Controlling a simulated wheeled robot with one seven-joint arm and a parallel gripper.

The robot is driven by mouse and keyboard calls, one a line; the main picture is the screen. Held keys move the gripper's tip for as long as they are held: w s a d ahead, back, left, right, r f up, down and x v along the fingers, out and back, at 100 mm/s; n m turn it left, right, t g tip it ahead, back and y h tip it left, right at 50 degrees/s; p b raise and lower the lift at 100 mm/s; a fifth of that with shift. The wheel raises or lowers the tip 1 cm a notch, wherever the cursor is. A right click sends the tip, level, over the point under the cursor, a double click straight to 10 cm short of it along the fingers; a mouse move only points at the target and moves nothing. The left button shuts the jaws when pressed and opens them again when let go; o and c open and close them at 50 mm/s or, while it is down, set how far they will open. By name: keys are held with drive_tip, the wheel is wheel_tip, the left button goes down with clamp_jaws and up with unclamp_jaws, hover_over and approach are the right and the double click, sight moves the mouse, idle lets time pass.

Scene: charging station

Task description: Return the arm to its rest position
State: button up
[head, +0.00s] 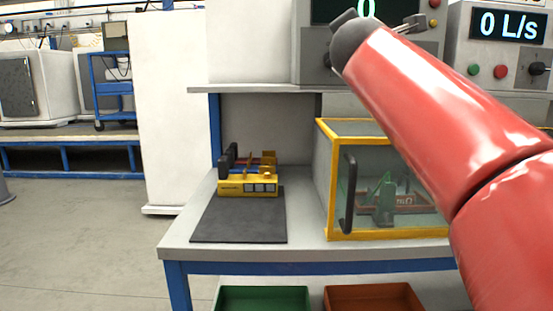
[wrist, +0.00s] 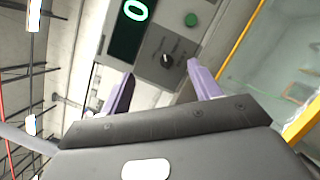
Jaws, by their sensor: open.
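My red arm crosses the right of the head view, reaching up and to the left in front of the glass case. In the head view its dark end is raised near the upper panel, and the fingers are not clear there. In the wrist view my gripper (wrist: 163,85) has its two pale fingers spread apart with nothing between them. Beyond them is a tilted grey panel with a lit display (wrist: 130,28), a black knob (wrist: 166,60) and a green button (wrist: 191,19).
A workbench (head: 305,232) holds a dark mat (head: 238,222), a yellow device (head: 248,184) and a yellow-framed glass case (head: 329,190). A shelf (head: 245,89) is above. Green (head: 262,299) and orange-brown (head: 374,298) bins are below. The floor at left is open.

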drive_tip(key=s+d+f+m+g+y+b, duration=0.15)
drive_tip(key=s+f+m+g, duration=0.35)
drive_tip(key=f, duration=0.9)
drive_tip(key=s+d+f+m+g+b, duration=0.1)
drive_tip(key=s+d+f+m+g, duration=0.15)
drive_tip(key=s+f+m, duration=0.8)
drive_tip(key=s+a+f+m+g+y+b, duration=0.1)
drive_tip(key=s+f, duration=0.3)
drive_tip(key=f, duration=0.6)
drive_tip(key=s+a+f+m+g+y, duration=0.1)
drive_tip(key=s+f, duration=0.4)
drive_tip(key=f, duration=0.5)
drive_tip(key=s+a+f+m+g+y+b, duration=0.1)
drive_tip(key=s+f+m+g, duration=0.3)
drive_tip(key=f, duration=0.6)
drive_tip(key=shift+s+a+y+b, duration=0.35)
drive_tip(key=shift+s+a, duration=0.2)
drive_tip(key=shift+a, duration=0.1)
